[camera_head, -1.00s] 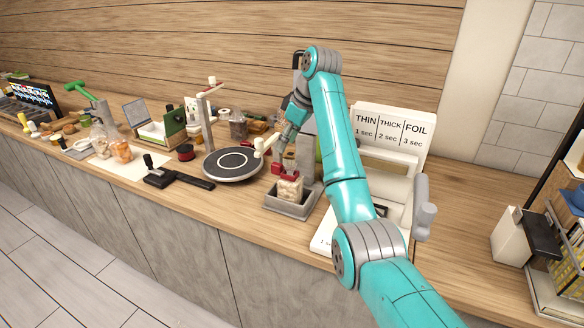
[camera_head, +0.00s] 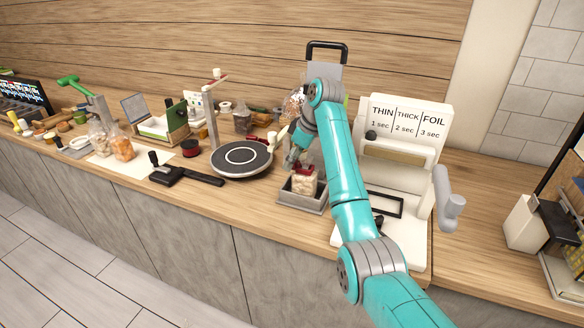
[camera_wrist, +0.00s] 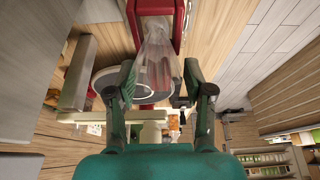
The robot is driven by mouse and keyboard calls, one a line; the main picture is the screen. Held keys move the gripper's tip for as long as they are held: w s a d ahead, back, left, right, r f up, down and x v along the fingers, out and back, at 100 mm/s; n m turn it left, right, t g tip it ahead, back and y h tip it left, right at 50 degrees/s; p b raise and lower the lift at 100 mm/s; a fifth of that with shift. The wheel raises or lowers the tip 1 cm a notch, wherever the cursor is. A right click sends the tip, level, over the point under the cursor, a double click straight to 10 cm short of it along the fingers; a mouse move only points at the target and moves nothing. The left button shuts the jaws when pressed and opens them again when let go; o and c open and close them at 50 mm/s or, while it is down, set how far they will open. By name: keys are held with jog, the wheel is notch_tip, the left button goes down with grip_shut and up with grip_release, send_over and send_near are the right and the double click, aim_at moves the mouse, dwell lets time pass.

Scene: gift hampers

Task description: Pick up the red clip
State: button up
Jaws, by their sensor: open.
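The red clip (camera_head: 304,169) sits at the top of a clear bag of pale contents (camera_head: 304,184) that stands in a grey tray (camera_head: 302,203). In the wrist view a large red part (camera_wrist: 131,22), which looks like the clip, flanks the gathered clear bag at the top of the picture. My gripper (camera_head: 291,158) is just above and left of the clip in the head view, partly hidden by my arm. In the wrist view its two fingers (camera_wrist: 160,76) are apart, with the bag's end ahead of and between them.
A round dark turntable (camera_head: 241,159) with a post stands left of the tray. A white sealer (camera_head: 400,165) stands close on the right. A black-handled tool (camera_head: 176,174) and filled bags (camera_head: 121,146) lie farther left. The counter's front strip (camera_head: 265,215) is clear.

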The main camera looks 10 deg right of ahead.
jog(key=shift+f, duration=0.2)
grip_shut()
jog(key=shift+r, duration=0.1)
